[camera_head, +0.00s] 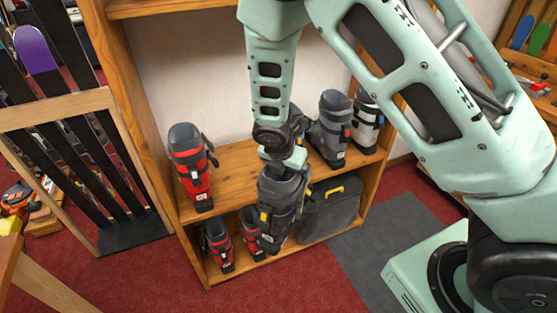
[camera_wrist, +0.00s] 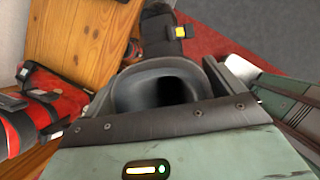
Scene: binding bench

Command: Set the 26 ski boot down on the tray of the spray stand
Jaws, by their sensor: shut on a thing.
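My gripper (camera_head: 283,162) is shut on a dark grey ski boot (camera_head: 281,205) with a yellow buckle piece. The boot hangs roughly upright, toe downward, in front of the lower part of the shelf. In the wrist view I look down into the boot's open cuff (camera_wrist: 165,85), with the yellow piece beyond it. The size mark on the boot is too small to read. I cannot make out the spray stand or its tray in either view.
The wooden shelf (camera_head: 235,160) holds a red boot (camera_head: 190,168) and grey boots (camera_head: 330,130) above. Red boots (camera_head: 219,245) and a dark case (camera_head: 330,208) are below. A ski rack (camera_head: 60,105) stands left. A grey mat (camera_head: 400,245) lies on the red carpet.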

